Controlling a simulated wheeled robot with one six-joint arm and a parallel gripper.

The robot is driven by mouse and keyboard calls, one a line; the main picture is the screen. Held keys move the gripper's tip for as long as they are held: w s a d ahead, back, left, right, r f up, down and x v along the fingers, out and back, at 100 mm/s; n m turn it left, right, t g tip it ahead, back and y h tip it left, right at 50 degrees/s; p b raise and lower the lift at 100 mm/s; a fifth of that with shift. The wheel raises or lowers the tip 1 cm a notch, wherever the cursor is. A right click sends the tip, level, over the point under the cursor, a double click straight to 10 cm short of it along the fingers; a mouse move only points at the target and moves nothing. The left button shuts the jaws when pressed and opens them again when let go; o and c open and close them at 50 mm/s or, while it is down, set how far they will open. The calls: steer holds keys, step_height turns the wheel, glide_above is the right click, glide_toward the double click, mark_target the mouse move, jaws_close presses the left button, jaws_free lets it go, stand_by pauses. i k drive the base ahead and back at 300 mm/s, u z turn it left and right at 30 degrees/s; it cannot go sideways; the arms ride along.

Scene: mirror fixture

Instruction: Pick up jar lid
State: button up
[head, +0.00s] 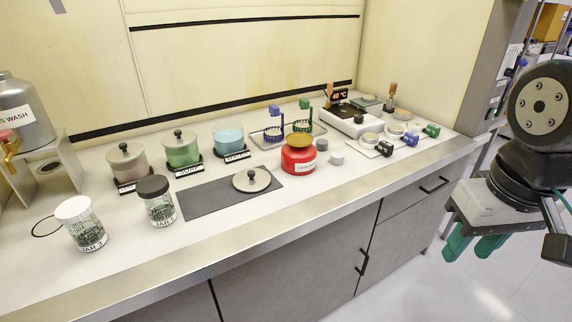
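A round grey jar lid (251,180) with a small knob on top lies on a dark rectangular mat (205,201) on the counter. An open blue jar (228,138) stands behind it with no lid on. My gripper (470,247) hangs at the right, off the counter's front edge, with green fingers. The fingers are apart and nothing shows between them. It is well away from the lid.
Lidded green (181,149) and pinkish (127,163) jars stand behind the mat. A red container (299,156) stands right of the lid. Two labelled glass jars, one white-capped (81,224) and one black-capped (157,201), stand left. A white hot plate (351,120) sits farther back.

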mark_target(249, 180)
steer(key=i, duration=0.9)
steer(key=u, duration=0.35)
